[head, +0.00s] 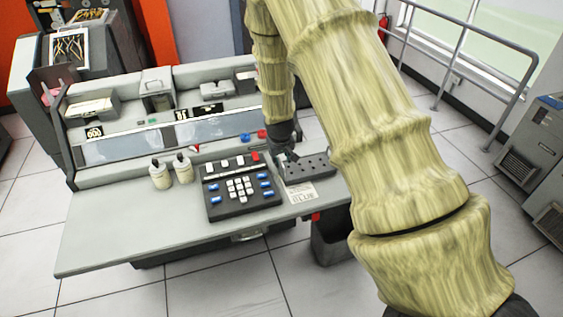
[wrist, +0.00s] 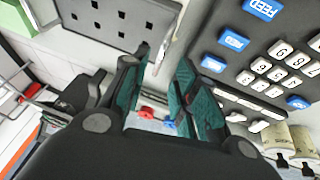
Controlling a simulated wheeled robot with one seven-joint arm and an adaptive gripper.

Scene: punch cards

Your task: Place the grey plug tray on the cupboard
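The grey plug tray (head: 312,168), a dark grey block with rows of holes, lies on the right end of the console desk. Its holed top also shows at the upper left of the wrist view (wrist: 97,27). My gripper (head: 287,156) is low at the tray's left end. In the wrist view its two teal-padded fingers (wrist: 165,62) stand apart, with the tray's near edge by the fingertips. I cannot tell whether they touch it. Grey cabinets (head: 541,135) stand at the far right; I cannot tell whether one is the cupboard.
A black keypad (head: 240,188) is just left of the tray, and a printed sheet (head: 301,191) lies in front of it. Two cream bottles (head: 160,175) stand farther left. A dark bin (head: 335,240) is below the desk. The desk's front left (head: 130,230) is clear. A metal railing (head: 465,65) runs behind.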

